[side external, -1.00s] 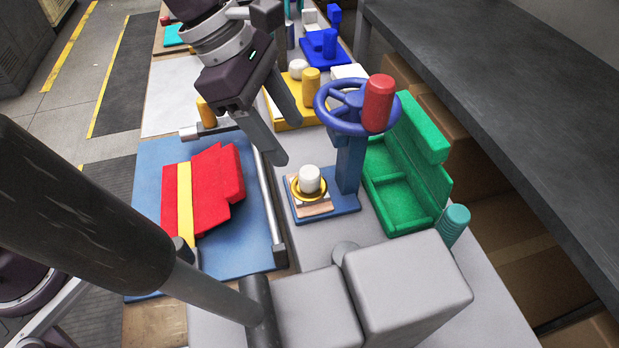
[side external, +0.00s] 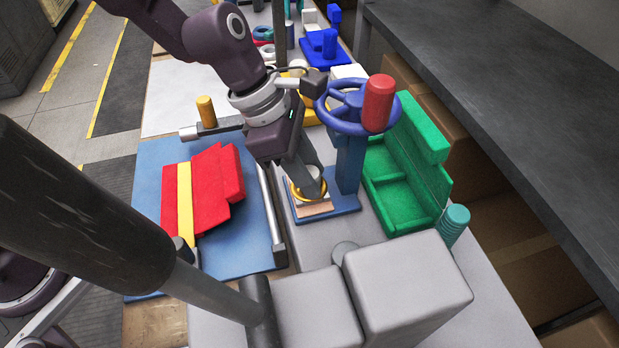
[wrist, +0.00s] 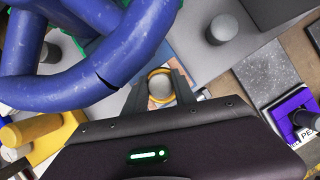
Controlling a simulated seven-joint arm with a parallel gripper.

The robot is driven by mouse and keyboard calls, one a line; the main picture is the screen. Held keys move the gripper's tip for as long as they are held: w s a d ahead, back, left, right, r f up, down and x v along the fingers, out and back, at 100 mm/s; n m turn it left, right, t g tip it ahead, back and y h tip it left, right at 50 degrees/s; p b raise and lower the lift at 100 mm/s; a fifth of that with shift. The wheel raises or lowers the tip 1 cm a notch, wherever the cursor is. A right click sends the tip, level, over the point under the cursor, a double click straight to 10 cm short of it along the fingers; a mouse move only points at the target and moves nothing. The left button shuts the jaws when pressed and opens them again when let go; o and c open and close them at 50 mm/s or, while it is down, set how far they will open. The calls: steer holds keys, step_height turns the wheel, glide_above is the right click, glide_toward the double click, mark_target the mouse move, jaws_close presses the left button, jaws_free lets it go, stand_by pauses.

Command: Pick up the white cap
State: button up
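The white cap (side external: 314,172) sits upright in a yellow ring (side external: 297,194) on a small block on the blue base of the wheel stand. It is partly hidden by a finger in the side external view. My gripper (side external: 309,182) is down at the cap, its fingers pointing down at it. In the wrist view, the cap (wrist: 160,88) lies between the two fingers of my gripper (wrist: 159,93), with the yellow ring around it. The fingers are apart with small gaps beside the cap, so the gripper looks open. Contact with the cap is not clear.
A blue handwheel (side external: 330,118) with a red knob (side external: 378,103) stands close to the right of my gripper. A green tray (side external: 398,205) is further right. Red pieces (side external: 205,190) with a yellow strip lie on a blue board (side external: 240,245) at left. Grey blocks (side external: 408,285) fill the front.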

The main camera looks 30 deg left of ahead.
jaws_close()
stand_by(1.2)
steer(key=shift+r, duration=0.55)
step_height(320, 180, up, 2)
steer(key=shift+r, duration=0.15)
steer(key=shift+s+a+r, duration=0.1)
steer(key=shift+s+a, duration=0.1)
steer(key=shift+a, duration=0.5)
steer(key=s+a, duration=0.3)
steer(key=a, duration=0.4)
steer(key=s+a, duration=0.3)
steer(key=a, duration=0.5)
steer(key=shift+s+r, duration=0.2)
